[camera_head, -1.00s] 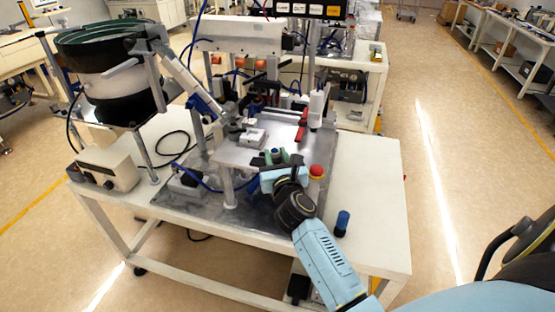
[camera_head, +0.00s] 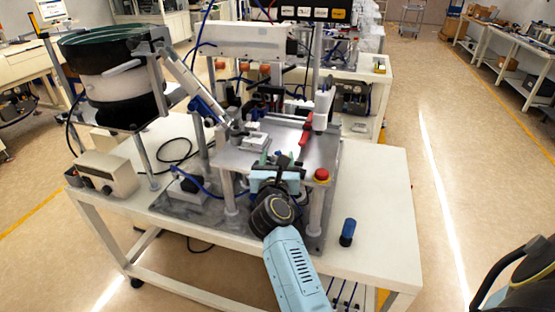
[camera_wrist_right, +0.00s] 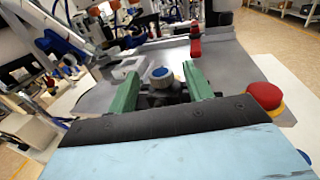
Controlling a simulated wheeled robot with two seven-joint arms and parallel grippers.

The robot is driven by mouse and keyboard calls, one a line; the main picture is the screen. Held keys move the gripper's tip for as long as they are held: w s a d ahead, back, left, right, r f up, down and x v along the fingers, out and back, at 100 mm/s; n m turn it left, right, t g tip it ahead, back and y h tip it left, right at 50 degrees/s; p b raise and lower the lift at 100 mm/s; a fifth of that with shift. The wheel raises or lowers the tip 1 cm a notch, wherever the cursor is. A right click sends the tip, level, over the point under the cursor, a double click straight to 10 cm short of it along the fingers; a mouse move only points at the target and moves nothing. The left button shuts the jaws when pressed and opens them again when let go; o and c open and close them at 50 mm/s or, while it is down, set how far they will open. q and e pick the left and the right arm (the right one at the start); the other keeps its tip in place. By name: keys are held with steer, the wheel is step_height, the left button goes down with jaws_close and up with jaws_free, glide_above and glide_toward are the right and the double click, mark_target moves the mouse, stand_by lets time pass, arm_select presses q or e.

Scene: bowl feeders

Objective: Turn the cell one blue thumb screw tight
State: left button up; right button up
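The blue thumb screw (camera_wrist_right: 162,72) shows in the right wrist view as a small round blue knob on a dark mount. My right gripper (camera_wrist_right: 162,86) has two green fingers standing apart, one to each side of the screw's mount. The screw appears slightly beyond the fingertips, and I see no contact. In the head view my right gripper (camera_head: 274,160) is over the front of the metal fixture plate, and the screw cannot be made out there. My left gripper is not in view.
A red push button (camera_head: 321,175) stands close to the right of my right gripper. A blue cylinder (camera_head: 347,232) stands on the bare right part of the white table (camera_head: 385,210). A bowl feeder (camera_head: 118,80) and a grey control box (camera_head: 105,174) are at left.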

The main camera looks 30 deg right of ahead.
steer(key=v, duration=0.7)
steer(key=shift+s+a+b, duration=0.2)
steer(key=shift+b, duration=0.15)
steer(key=s+a+f+n+t+y+b, duration=0.1)
steer(key=a+f+n+y, duration=0.35)
steer(key=f+n, duration=0.6)
steer(key=a+f+n+y, duration=0.3)
steer(key=a+f+n, duration=0.2)
steer(key=f+n, duration=0.5)
steer(key=s+a+f+n+g+y, duration=0.2)
steer(key=s+f+n, duration=0.3)
steer(key=f, duration=0.4)
steer(key=s+a+f+n+g+y, duration=0.15)
steer(key=s+f+n, duration=0.3)
steer(key=f, duration=0.45)
steer(key=s+d+f+n+g+y+b, duration=0.15)
steer(key=s+f+n+g, duration=0.5)
steer(key=s+f, duration=0.65)
steer(key=s+d+f+n+g+h, duration=0.1)
steer(key=s+d+f+n+g, duration=0.1)
steer(key=s, duration=0.8)
steer(key=s+d+f+n+g+h, duration=0.1)
steer(key=s+d+f+n+g, duration=0.1)
steer(key=s+d+f+n, duration=0.2)
steer(key=s+d+n, duration=0.1)
steer(key=s+n, duration=0.2)
steer(key=s, duration=0.4)
steer(key=shift+s+d+f+g, duration=0.3)
steer(key=shift+d, duration=0.1)
